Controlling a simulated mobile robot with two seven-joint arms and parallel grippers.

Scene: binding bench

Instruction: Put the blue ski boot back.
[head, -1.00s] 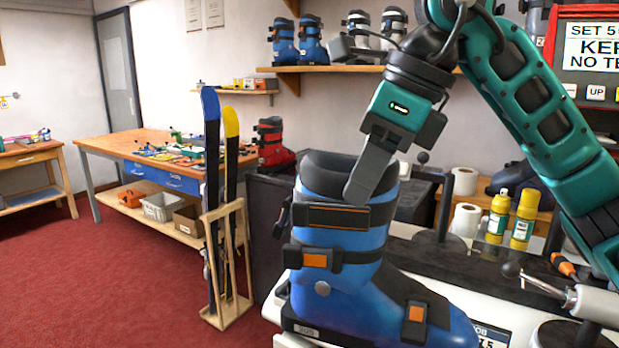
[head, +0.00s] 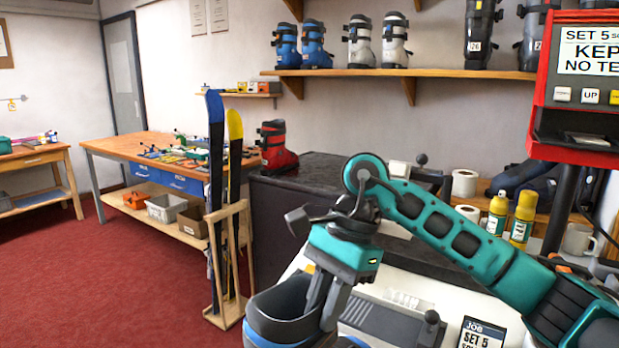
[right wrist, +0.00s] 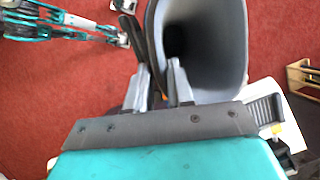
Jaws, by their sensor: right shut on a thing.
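The blue ski boot (head: 264,326) is at the bottom of the head view. Its dark cuff opening (head: 283,297) faces up, and its lower part is cut off by the frame. My right gripper (head: 328,312) is shut on the cuff's right side. In the right wrist view the fingers of my right gripper (right wrist: 158,78) grip the cuff wall, one of them inside the grey-lined opening (right wrist: 203,45). Red carpet shows around the boot there. A teal and grey arm, probably my left, shows at upper left; its gripper's state is unclear.
The wall shelf (head: 437,73) bears blue, white and dark boots, with a bare stretch between the white and dark ones. A red boot (head: 276,146) stands on a black cabinet. Skis (head: 215,190) stand in a wooden rack (head: 243,255). A red-framed screen (head: 590,80) is at right.

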